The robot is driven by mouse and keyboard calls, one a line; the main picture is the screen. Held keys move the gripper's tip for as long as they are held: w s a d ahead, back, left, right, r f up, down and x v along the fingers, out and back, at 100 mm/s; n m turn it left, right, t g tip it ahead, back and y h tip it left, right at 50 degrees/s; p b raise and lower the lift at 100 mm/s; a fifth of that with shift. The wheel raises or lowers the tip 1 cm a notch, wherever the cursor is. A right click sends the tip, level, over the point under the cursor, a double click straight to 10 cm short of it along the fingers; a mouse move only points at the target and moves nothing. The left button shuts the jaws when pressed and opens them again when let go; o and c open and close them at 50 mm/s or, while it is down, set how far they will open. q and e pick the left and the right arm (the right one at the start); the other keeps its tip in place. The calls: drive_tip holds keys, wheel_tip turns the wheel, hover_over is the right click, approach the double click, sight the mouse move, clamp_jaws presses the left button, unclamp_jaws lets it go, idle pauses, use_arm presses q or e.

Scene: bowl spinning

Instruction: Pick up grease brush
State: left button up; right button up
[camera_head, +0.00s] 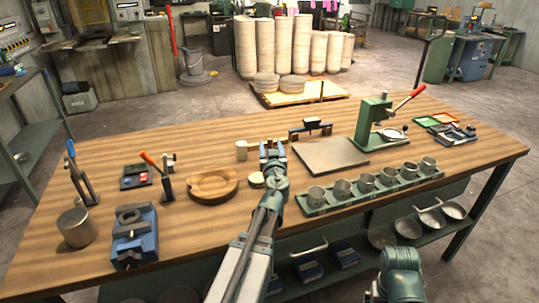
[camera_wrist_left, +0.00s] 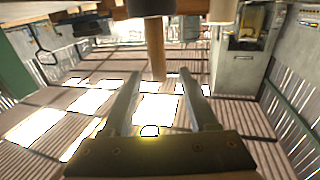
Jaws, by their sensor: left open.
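My left gripper (camera_head: 272,150) is over the middle of the wooden workbench, near a small pale cylinder (camera_head: 242,150). In the left wrist view its two fingers (camera_wrist_left: 160,85) are spread with nothing clamped between them. A wooden stick with a dark end (camera_wrist_left: 156,50), which looks like the grease brush handle, stands just beyond the fingertips, in line with the gap. I cannot make out the brush in the head view; the gripper may hide it. My right gripper is not in view; only part of my right arm shows at the bottom.
A round wooden board (camera_head: 213,186) and a small round tin (camera_head: 256,181) lie left of my left arm. A green rack of metal cups (camera_head: 370,190) is at right, with a flat plate (camera_head: 330,155) and a green lever press (camera_head: 373,122) behind. A blue vise (camera_head: 134,235) stands front left.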

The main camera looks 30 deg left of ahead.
use_arm(q)
drive_tip(key=x, duration=0.5)
drive_tip(key=shift+w+a+f+b, duration=0.15)
drive_tip(key=shift+w+f+b, duration=0.15)
drive_tip(key=shift+w, duration=0.1)
clamp_jaws()
